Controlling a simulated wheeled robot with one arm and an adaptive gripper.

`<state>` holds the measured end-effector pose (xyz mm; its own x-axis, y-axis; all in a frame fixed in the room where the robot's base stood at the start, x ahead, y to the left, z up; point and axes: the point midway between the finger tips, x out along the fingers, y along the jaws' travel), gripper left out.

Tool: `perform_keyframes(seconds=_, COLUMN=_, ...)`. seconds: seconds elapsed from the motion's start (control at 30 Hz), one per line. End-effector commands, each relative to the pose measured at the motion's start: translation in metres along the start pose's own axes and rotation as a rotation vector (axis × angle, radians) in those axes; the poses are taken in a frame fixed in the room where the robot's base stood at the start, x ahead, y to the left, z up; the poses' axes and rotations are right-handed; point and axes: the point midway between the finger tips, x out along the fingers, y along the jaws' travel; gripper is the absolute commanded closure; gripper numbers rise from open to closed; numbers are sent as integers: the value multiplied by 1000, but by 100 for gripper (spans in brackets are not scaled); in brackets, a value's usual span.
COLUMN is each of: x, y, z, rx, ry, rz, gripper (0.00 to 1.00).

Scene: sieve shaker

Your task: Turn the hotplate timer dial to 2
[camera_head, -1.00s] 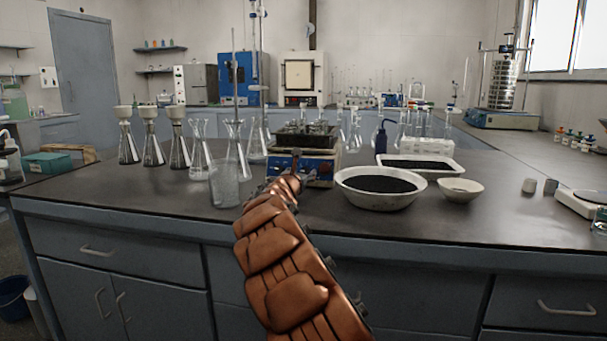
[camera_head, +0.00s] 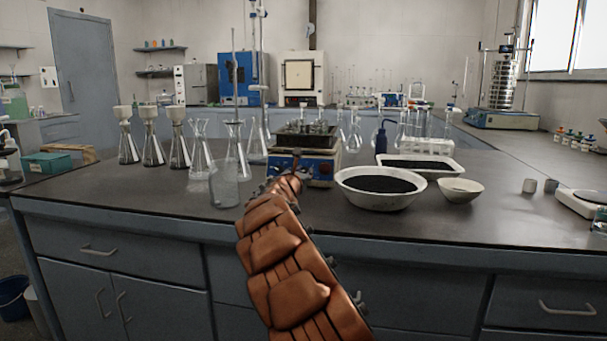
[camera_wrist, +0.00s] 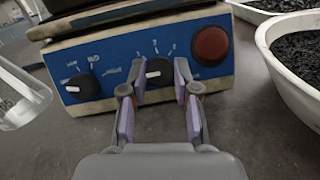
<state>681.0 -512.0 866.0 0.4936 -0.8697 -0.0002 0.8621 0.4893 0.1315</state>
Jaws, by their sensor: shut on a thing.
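The hotplate (camera_head: 304,165) stands on the bench, a blue-fronted box with a dark top; its front fills the upper wrist view (camera_wrist: 115,65). The timer dial (camera_wrist: 160,68), a black knob with small white marks above it, is in the middle of that front. Its white pointer mark faces left; the numbers are too small to read surely. My gripper (camera_wrist: 158,88) has one purple-padded finger on each side of the dial and is shut on it.
A second black knob (camera_wrist: 82,88) sits left of the dial, a red button (camera_wrist: 211,46) close on its right. A glass beaker (camera_head: 224,184) stands left of my arm, a white bowl of dark grains (camera_head: 378,203) on the right. Flasks stand behind left.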

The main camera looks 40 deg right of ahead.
Motion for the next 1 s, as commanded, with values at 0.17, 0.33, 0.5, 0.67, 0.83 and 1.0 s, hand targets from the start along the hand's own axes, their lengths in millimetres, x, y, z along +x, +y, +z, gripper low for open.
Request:
perform_keyframes(seconds=0.17, x=0, y=0, z=0, rx=8, ry=0, rz=-4, gripper=100)
perform_keyframes(seconds=0.33, x=0, y=0, z=1, rx=50, ry=3, rz=-21, gripper=100)
perform_keyframes(seconds=0.5, x=0, y=2, z=1, rx=141, ry=10, rz=-57, gripper=100)
perform_keyframes(seconds=0.67, x=0, y=4, z=3, rx=268, ry=13, rz=-107, gripper=100)
perform_keyframes(seconds=0.83, x=0, y=4, z=3, rx=418, ry=18, rz=-171, gripper=100)
perform_keyframes(seconds=1.0, x=1, y=4, z=3, rx=568, ry=23, rz=-234, gripper=100)
